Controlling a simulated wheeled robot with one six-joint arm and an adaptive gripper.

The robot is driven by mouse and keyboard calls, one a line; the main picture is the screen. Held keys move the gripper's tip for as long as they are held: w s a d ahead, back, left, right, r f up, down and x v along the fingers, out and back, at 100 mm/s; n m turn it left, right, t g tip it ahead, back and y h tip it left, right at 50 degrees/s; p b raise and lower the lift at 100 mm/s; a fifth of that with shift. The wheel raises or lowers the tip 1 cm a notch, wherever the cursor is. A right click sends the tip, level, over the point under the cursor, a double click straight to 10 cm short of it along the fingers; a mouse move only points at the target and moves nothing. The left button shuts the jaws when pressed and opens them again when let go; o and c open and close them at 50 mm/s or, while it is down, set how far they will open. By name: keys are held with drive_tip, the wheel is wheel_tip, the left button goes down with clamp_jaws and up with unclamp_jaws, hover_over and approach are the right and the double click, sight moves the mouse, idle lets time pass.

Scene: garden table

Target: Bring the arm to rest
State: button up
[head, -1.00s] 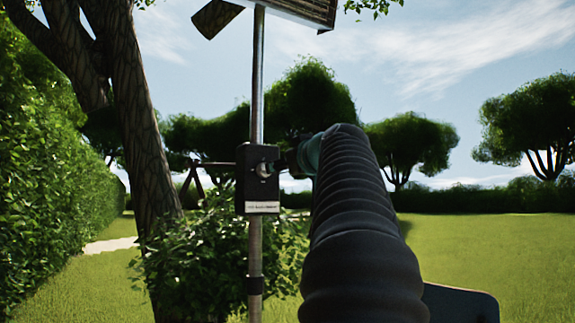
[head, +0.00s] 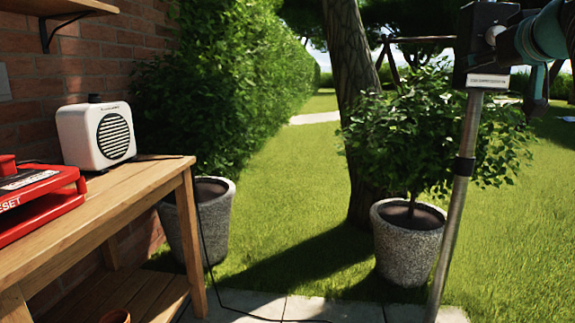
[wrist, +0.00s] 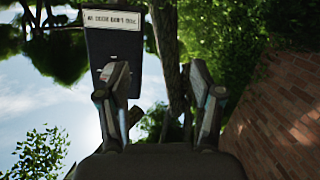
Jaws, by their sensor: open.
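My gripper (wrist: 160,70) shows in the wrist view with its two fingers spread apart. Nothing is held between them; a tree trunk shows in the gap behind. A black box with a white label (wrist: 112,50) is beyond the left finger and partly covered by it. I cannot tell how far apart the finger and box are. In the head view the same box (head: 480,48) sits on a metal pole (head: 457,205) at the upper right. My teal arm reaches in beside it from the right edge. My fingers cannot be made out in the head view.
A wooden table (head: 140,190) stands at the left with a white speaker (head: 97,135) and a red device (head: 40,200) on it. Planters (head: 208,225) (head: 408,250) stand near the paving. Lawn lies open between.

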drive_tip(key=s+a+f+g+y+p, duration=0.1)
drive_tip(key=s+a+f+g+p, duration=0.1)
drive_tip(key=a+f, duration=0.5)
drive_tip(key=s+a+f+g+y+p, duration=0.1)
drive_tip(key=s+a+f+g+p, duration=0.1)
drive_tip(key=s+a+f, duration=0.3)
drive_tip(key=s+a+f+g+y+p, duration=0.1)
drive_tip(key=s+a+f+g, duration=0.2)
drive_tip(key=a+f, duration=0.8)
wheel_tip(320, 180, down, 4)
drive_tip(key=shift+s+f+y+p, duration=0.1)
drive_tip(key=shift+s+y+p, duration=0.25)
drive_tip(key=shift+s, duration=0.3)
drive_tip(key=s+a+f+g, duration=0.1)
drive_tip(key=s+f, duration=0.2)
drive_tip(key=s+f+g+p, duration=0.1)
drive_tip(key=s+f, duration=0.2)
drive_tip(key=f, duration=0.1)
drive_tip(key=s+a+f, duration=0.1)
drive_tip(key=s+f, duration=0.2)
drive_tip(key=f, duration=0.1)
drive_tip(key=shift+a+n+g+p, duration=0.3)
drive_tip(key=shift+n+g+p, duration=0.1)
drive_tip(key=shift+c, duration=0.2)
